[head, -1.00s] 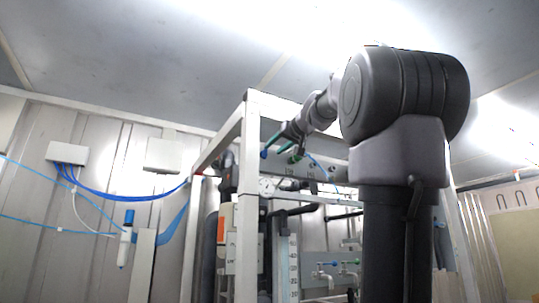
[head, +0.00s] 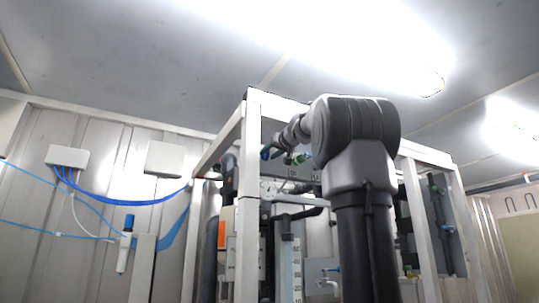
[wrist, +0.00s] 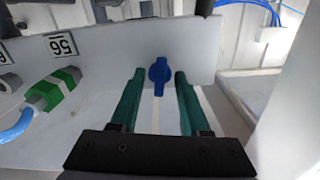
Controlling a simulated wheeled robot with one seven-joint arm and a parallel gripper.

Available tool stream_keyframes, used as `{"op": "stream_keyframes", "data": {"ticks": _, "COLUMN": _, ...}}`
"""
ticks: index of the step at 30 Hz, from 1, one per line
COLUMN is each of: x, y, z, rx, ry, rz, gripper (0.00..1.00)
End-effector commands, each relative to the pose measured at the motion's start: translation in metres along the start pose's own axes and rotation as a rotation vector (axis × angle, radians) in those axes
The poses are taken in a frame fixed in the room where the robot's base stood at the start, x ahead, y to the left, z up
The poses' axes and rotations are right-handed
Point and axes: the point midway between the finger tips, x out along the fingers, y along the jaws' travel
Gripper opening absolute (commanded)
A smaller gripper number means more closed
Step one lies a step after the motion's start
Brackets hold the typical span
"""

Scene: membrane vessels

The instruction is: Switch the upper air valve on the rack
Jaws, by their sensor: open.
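The blue valve handle (wrist: 159,76) sits on a pale panel (wrist: 120,55) in the wrist view, its narrow end pointing down in the picture. My gripper (wrist: 159,72) is open, with one green finger on each side of the handle and visible gaps between. The handle lies between the fingertips; how deep it sits between them is hard to tell. In the head view my gripper (head: 275,153) is small and partly hidden by my arm, up at the top of the white-framed rack (head: 250,180). A small blue part (head: 265,152) shows beside the fingertips there.
A white post (wrist: 290,125) stands at the right.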

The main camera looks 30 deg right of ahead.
Motion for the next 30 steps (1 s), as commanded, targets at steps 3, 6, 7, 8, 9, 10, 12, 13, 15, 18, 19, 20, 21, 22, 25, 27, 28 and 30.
{"op": "stream_keyframes", "data": {"ticks": 3, "x": 0.0020, "y": 0.0004, "z": 0.0000, "rx": 0.000, "ry": 0.000, "rz": 0.001, "gripper": 0.46}}
{"op": "stream_keyframes", "data": {"ticks": 6, "x": 0.0018, "y": 0.0003, "z": 0.0001, "rx": 0.000, "ry": 0.000, "rz": 0.001, "gripper": 0.46}}
{"op": "stream_keyframes", "data": {"ticks": 7, "x": 0.0018, "y": 0.0002, "z": 0.0001, "rx": 0.000, "ry": 0.000, "rz": 0.000, "gripper": 0.46}}
{"op": "stream_keyframes", "data": {"ticks": 8, "x": 0.0018, "y": 0.0002, "z": 0.0001, "rx": 0.000, "ry": 0.000, "rz": 0.000, "gripper": 0.46}}
{"op": "stream_keyframes", "data": {"ticks": 9, "x": 0.0017, "y": 0.0002, "z": 0.0001, "rx": 0.000, "ry": 0.000, "rz": 0.000, "gripper": 0.35}}
{"op": "stream_keyframes", "data": {"ticks": 10, "x": 0.0017, "y": 0.0002, "z": 0.0001, "rx": 0.000, "ry": 0.000, "rz": 0.000, "gripper": 0.23}}
{"op": "stream_keyframes", "data": {"ticks": 12, "x": 0.0017, "y": 0.0002, "z": 0.0001, "rx": 0.000, "ry": 0.000, "rz": 0.000, "gripper": 0.00}}
{"op": "stream_keyframes", "data": {"ticks": 13, "x": 0.0017, "y": 0.0002, "z": 0.0001, "rx": 0.000, "ry": 0.000, "rz": 0.000, "gripper": 0.00}}
{"op": "stream_keyframes", "data": {"ticks": 15, "x": 0.0016, "y": 0.0002, "z": 0.0001, "rx": 0.001, "ry": 0.000, "rz": 0.000, "gripper": 0.00}}
{"op": "stream_keyframes", "data": {"ticks": 18, "x": 0.0016, "y": 0.0002, "z": 0.0002, "rx": 0.007, "ry": 0.000, "rz": 0.000, "gripper": 0.00}}
{"op": "stream_keyframes", "data": {"ticks": 19, "x": 0.0016, "y": 0.0001, "z": 0.0002, "rx": 0.010, "ry": 0.000, "rz": 0.000, "gripper": 0.00}}
{"op": "stream_keyframes", "data": {"ticks": 20, "x": 0.0016, "y": 0.0001, "z": 0.0002, "rx": 0.015, "ry": 0.000, "rz": 0.000, "gripper": 0.00}}
{"op": "stream_keyframes", "data": {"ticks": 21, "x": 0.0016, "y": 0.0000, "z": 0.0002, "rx": 0.023, "ry": 0.000, "rz": 0.000, "gripper": 0.00}}
{"op": "stream_keyframes", "data": {"ticks": 22, "x": 0.0016, "y": -0.0001, "z": 0.0002, "rx": 0.032, "ry": 0.000, "rz": 0.000, "gripper": 0.00}}
{"op": "stream_keyframes", "data": {"ticks": 25, "x": 0.0017, "y": -0.0004, "z": 0.0003, "rx": 0.073, "ry": 0.000, "rz": 0.000, "gripper": 0.00}}
{"op": "stream_keyframes", "data": {"ticks": 27, "x": 0.0016, "y": -0.0004, "z": 0.0003, "rx": 0.113, "ry": 0.000, "rz": 0.000, "gripper": 0.00}}
{"op": "stream_keyframes", "data": {"ticks": 28, "x": 0.0016, "y": -0.0003, "z": 0.0002, "rx": 0.132, "ry": 0.000, "rz": 0.000, "gripper": 0.00}}
{"op": "stream_keyframes", "data": {"ticks": 30, "x": 0.0015, "y": -0.0003, "z": 0.0002, "rx": 0.184, "ry": 0.000, "rz": 0.000, "gripper": 0.00}}
